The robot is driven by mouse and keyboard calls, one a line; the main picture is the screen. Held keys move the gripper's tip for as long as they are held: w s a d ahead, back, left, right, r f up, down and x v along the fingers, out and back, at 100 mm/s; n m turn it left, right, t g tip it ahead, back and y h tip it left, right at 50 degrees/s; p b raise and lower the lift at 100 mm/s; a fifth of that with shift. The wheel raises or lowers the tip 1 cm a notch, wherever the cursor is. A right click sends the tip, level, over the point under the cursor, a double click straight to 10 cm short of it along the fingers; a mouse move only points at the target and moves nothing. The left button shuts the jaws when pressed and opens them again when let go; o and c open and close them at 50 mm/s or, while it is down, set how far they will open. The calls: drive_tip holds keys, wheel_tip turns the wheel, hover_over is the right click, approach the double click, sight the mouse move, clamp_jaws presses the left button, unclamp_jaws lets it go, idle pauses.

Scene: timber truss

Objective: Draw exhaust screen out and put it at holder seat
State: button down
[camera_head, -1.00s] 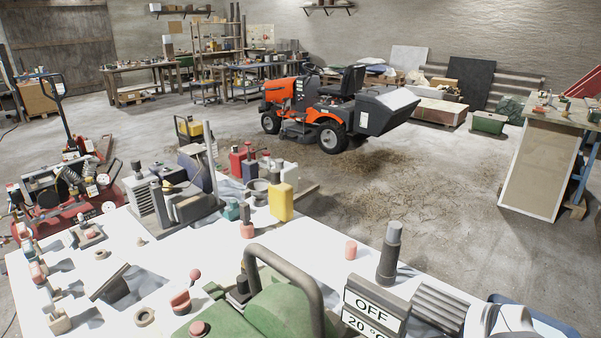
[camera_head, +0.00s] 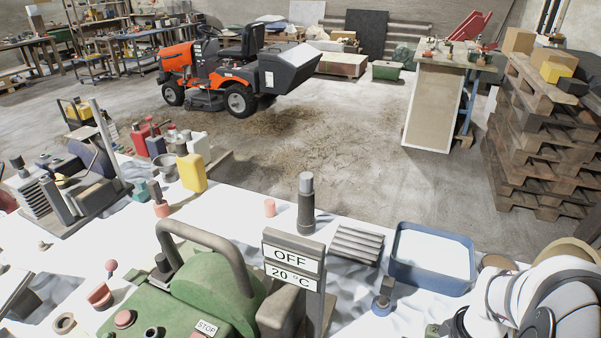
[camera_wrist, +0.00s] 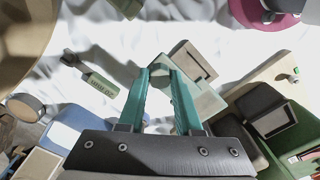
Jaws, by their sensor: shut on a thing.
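My gripper (camera_wrist: 162,75) has two teal fingers, seen in the wrist view with a narrow gap between them. A small grey round piece shows between the fingertips, held there; it looks like the exhaust screen (camera_wrist: 162,69), though most of it is hidden. Just beyond and right of the fingers is a pale grey-green block (camera_wrist: 203,101). A block with a square frame on top (camera_wrist: 194,62) stands behind it. I cannot tell which thing is the holder seat. In the head view my white arm is at the lower right and the fingertips are not visible.
A green tag (camera_wrist: 99,84) lies left of my fingers.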

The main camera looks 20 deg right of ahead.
drive_tip(key=shift+f, duration=4.4)
drive_tip(key=shift+f, duration=0.15)
drive_tip(key=shift+f, duration=1)
drive_tip(key=c, duration=0.5)
unclamp_jaws()
